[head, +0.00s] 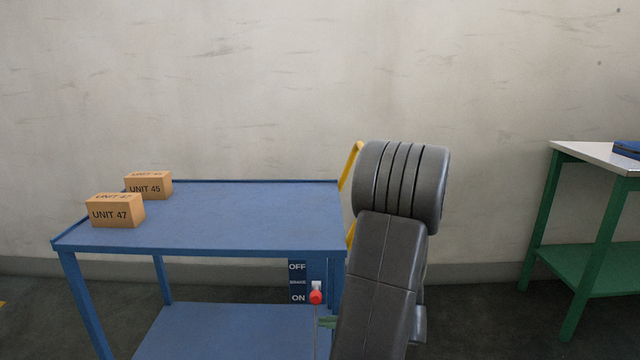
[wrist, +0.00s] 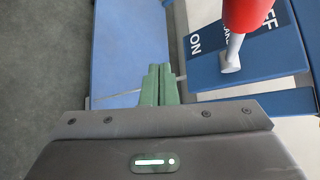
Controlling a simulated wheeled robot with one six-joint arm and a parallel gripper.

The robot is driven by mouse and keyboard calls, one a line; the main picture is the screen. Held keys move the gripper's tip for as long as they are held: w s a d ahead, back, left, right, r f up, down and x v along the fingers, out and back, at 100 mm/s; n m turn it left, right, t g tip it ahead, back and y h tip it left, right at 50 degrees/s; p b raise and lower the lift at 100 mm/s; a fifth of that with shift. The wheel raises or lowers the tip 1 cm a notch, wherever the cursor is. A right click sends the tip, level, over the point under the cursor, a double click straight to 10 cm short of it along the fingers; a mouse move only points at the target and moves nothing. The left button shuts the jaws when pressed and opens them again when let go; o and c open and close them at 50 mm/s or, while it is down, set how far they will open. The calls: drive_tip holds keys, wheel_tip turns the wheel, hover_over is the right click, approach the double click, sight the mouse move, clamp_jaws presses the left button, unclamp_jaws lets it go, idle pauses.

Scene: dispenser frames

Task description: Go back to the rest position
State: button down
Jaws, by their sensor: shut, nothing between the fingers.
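My gripper (wrist: 157,72) shows in the wrist view with its green fingers together and nothing between them. In the head view my gripper (head: 328,322) is partly hidden by my dark grey arm, low beside the blue cart's right front leg. The brake lever's red knob (head: 316,297) is at the ON end of the OFF/ON plate (head: 297,281). In the wrist view the red knob (wrist: 246,12) is up and right of the fingers, apart from them. A thin rod runs below the knob, close to the fingers; I cannot tell whether they touch.
The blue cart (head: 230,215) carries two boxes, UNIT 45 (head: 149,186) and UNIT 47 (head: 115,211), at its left. Its yellow handle (head: 350,165) is partly behind my arm. A green-legged table (head: 590,155) stands at right. Bare floor lies between cart and table.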

drive_tip(key=b, duration=0.1)
drive_tip(key=f+t+b, duration=0.1)
drive_tip(key=b, duration=0.1)
drive_tip(key=shift+w+f+n, duration=0.25)
drive_tip(key=shift+w+n, duration=0.05)
drive_tip(key=shift+n, duration=0.1)
drive_tip(key=shift+w, duration=0.1)
drive_tip(key=shift+r, duration=0.25)
